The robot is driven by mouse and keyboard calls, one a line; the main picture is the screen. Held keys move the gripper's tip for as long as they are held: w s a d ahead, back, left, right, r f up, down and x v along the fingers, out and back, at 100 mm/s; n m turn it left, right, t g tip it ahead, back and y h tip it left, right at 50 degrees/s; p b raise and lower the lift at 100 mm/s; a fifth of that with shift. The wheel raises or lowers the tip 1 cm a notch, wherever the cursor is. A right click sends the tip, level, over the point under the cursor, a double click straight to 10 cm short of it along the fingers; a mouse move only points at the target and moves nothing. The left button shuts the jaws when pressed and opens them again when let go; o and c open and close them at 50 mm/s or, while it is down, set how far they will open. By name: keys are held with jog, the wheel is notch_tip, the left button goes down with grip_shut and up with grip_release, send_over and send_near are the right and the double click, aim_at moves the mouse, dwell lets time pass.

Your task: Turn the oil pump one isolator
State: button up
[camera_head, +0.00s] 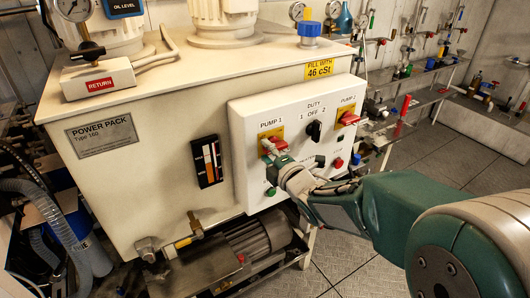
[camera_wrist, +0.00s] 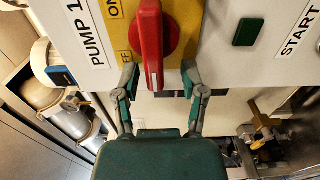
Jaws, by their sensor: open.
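The pump 1 isolator is a red rotary handle (camera_wrist: 151,42) on a yellow plate (camera_wrist: 117,28) with ON and OFF lettering, beside the PUMP 1 label. In the head view the isolator (camera_head: 269,146) is partly covered by my gripper (camera_head: 278,157) on the white control panel (camera_head: 244,122). In the wrist view my gripper (camera_wrist: 158,70) is open, with one finger on each side of the handle's lower end. Gaps show between the handle and both fingers, so it is not gripped. The handle points down toward the gripper's palm in that view.
The black duty selector (camera_head: 314,131) and the red pump 2 isolator (camera_head: 348,118) are to the right on the same panel. A green button (camera_wrist: 248,32) lies right of the handle in the wrist view. The motor (camera_head: 238,250) is below the panel.

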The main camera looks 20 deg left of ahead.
jog(key=v, duration=1.1)
jog(key=shift+s, duration=0.2)
jog(key=shift+d+f, duration=0.1)
jog(key=d+r+m+t+h, duration=0.1)
jog(key=d+m+h, duration=1)
jog(key=d+m, duration=0.5)
jog(key=s+d+m+g+h, duration=0.1)
jog(key=s+d+m+g, duration=0.2)
jog(key=s+m, duration=0.3)
jog(key=s+d+f+m+g+h, duration=0.1)
jog(key=s+d+m+g, duration=0.3)
jog(key=s, duration=0.7)
jog(key=shift+s+d+f+m+h, duration=0.35)
jog(key=shift+d+m+h, duration=0.05)
jog(key=shift+d+m, duration=0.7)
